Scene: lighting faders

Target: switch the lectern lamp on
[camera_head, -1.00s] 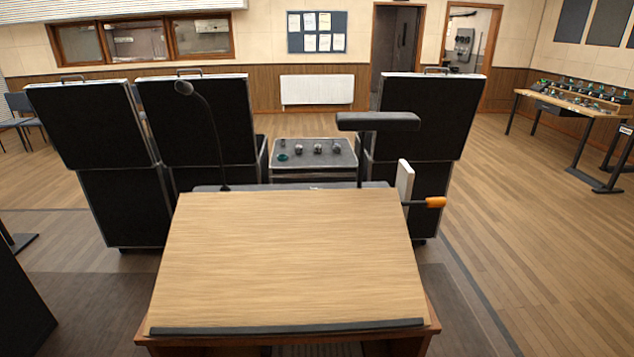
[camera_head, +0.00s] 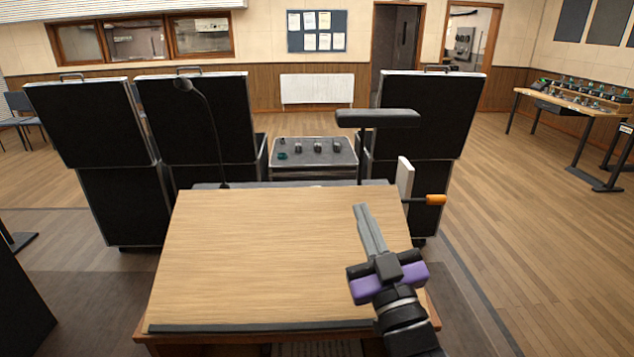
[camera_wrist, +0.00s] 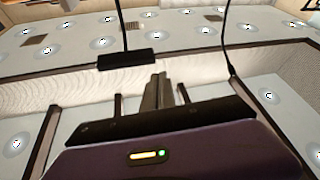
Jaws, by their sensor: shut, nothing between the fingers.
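The lectern (camera_head: 240,260) has a sloping wooden top. Its lamp (camera_head: 377,118) is a dark bar on a post at the top right; no glow shows. In the wrist view a dark bar (camera_wrist: 128,62) that looks like the lamp is dark underneath. A pale plate (camera_head: 405,178) stands at the lectern's right edge. A lever with an orange tip (camera_head: 436,200) sticks out to the right beside it, roughly level. My gripper (camera_head: 361,208) is shut and empty over the right part of the top, left of the lever and apart from it. Its fingers also show in the wrist view (camera_wrist: 160,92).
A gooseneck microphone (camera_head: 208,120) rises at the lectern's back left. Black cases (camera_head: 425,115) stand behind, with a knobbed panel (camera_head: 315,155) between them. A side table (camera_head: 570,100) with controls is at the far right. The floor right of the lectern is clear.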

